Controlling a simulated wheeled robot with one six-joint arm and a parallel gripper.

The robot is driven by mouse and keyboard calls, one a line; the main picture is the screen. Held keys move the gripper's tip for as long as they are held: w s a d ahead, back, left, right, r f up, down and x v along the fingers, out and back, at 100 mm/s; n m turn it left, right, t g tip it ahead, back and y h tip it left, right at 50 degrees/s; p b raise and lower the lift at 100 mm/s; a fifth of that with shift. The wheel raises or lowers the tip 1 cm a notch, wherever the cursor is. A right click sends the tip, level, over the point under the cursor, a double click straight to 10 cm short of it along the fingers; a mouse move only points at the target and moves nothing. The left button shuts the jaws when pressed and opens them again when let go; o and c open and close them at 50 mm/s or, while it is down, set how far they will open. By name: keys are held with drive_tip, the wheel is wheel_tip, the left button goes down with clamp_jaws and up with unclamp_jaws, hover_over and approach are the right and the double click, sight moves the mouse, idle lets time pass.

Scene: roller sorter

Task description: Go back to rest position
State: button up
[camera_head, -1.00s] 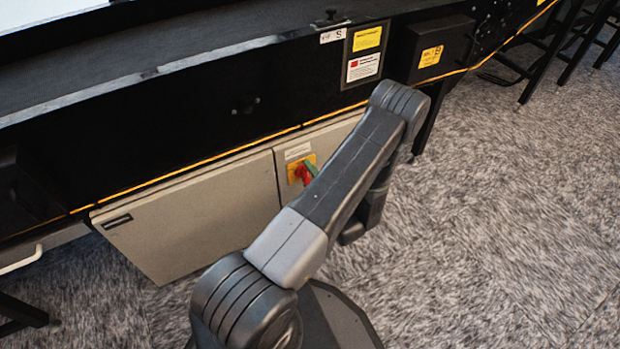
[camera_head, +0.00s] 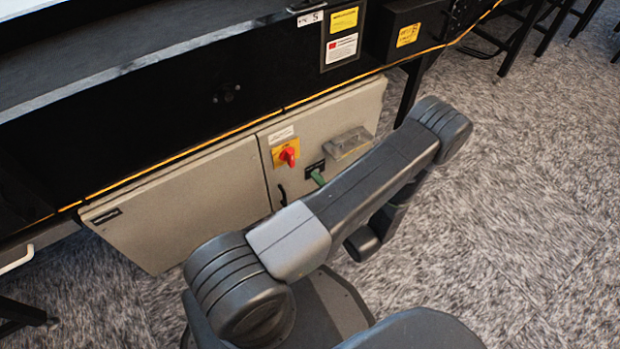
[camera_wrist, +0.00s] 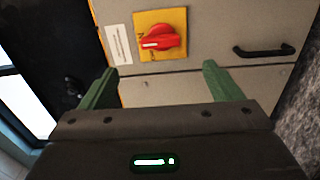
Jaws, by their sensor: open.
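My gripper (camera_wrist: 158,88) shows in the wrist view with its two green fingers spread apart and nothing between them. In the head view one green finger shows beside my arm, in front of the grey cabinet (camera_head: 190,205); the rest of the gripper is hidden behind my arm. The red rotary switch (camera_wrist: 160,39) on its yellow plate is ahead of the fingers in the wrist view, apart from them. The switch also shows in the head view (camera_head: 289,156), on the cabinet's right-hand part.
A black handle (camera_wrist: 264,51) sticks out from the cabinet right of the switch. A clear box-like fitting (camera_head: 348,142) is on the cabinet. The black sorter frame (camera_head: 190,110) runs above. Carpeted floor (camera_head: 530,200) is open at right; black legs (camera_head: 545,30) stand at the far right.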

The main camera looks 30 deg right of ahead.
sight(294, 160)
drive_tip(key=shift+s, duration=0.55)
drive_tip(key=shift+w, duration=0.15)
drive_tip(key=w, duration=0.4)
drive_tip(key=w+b, duration=0.1)
drive_tip(key=w, duration=0.4)
drive_tip(key=w+a+b, duration=0.1)
drive_tip(key=w, duration=0.3)
drive_tip(key=shift+w, duration=0.3)
drive_tip(key=shift+s, duration=0.1)
